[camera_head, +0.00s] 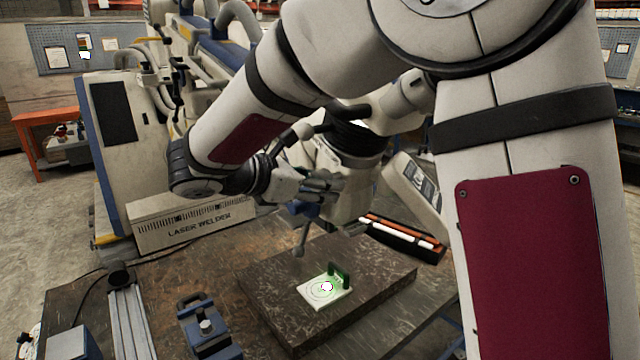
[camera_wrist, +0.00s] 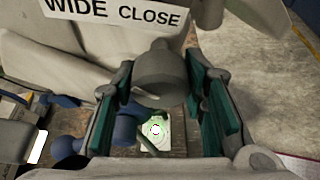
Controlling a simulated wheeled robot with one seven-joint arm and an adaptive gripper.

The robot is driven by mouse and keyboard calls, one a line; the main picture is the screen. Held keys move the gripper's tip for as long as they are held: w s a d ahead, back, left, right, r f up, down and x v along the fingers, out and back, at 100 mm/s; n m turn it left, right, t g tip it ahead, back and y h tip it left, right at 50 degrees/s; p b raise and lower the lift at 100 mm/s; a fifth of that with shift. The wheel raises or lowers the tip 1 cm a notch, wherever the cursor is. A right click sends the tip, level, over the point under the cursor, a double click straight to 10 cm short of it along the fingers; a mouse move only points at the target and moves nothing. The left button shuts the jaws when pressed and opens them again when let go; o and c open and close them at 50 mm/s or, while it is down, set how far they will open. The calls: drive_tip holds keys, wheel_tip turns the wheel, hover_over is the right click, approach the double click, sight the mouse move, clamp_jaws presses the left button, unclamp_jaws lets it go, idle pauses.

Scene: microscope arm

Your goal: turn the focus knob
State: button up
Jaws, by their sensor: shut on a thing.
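The focus knob (camera_wrist: 160,72) is a grey, rounded knob with a short stub on top, on the pale microscope body (camera_wrist: 70,60). In the wrist view it sits between the green-padded fingers of my gripper (camera_wrist: 162,88), which are shut on it. In the head view my gripper (camera_head: 318,184) reaches in from the left against the microscope head (camera_head: 350,150). The knob cannot be made out there, as my gripper and arm cover that part. A label reading "WIDE CLOSE" shows on the body above the knob.
A dark stone-like slab (camera_head: 268,300) under the head bears a white card (camera_head: 312,291) with a green bracket. A blue clamp (camera_head: 208,325) and a metal rail (camera_head: 130,318) stand at the left of the table. A tray of rods (camera_head: 402,236) lies behind the slab.

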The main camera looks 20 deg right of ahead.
drive_tip(key=m+t+b, duration=0.1)
drive_tip(key=m+b, duration=0.1)
drive_tip(key=b, duration=0.1)
drive_tip(key=shift+w+f, duration=0.1)
drive_tip(key=shift+f, duration=0.05)
drive_tip(key=m+t+b, duration=0.1)
drive_tip(key=m+b, duration=0.1)
drive_tip(key=b, duration=0.1)
drive_tip(key=shift+t+b, duration=0.4)
drive_tip(key=shift+m, duration=0.3)
drive_tip(key=o, duration=1.2)
drive_tip(key=shift+c, duration=0.2)
drive_tip(key=shift+a, duration=0.15)
drive_tip(key=v, duration=1.2)
drive_tip(key=shift+d+r, duration=0.2)
drive_tip(key=shift+s, duration=0.25)
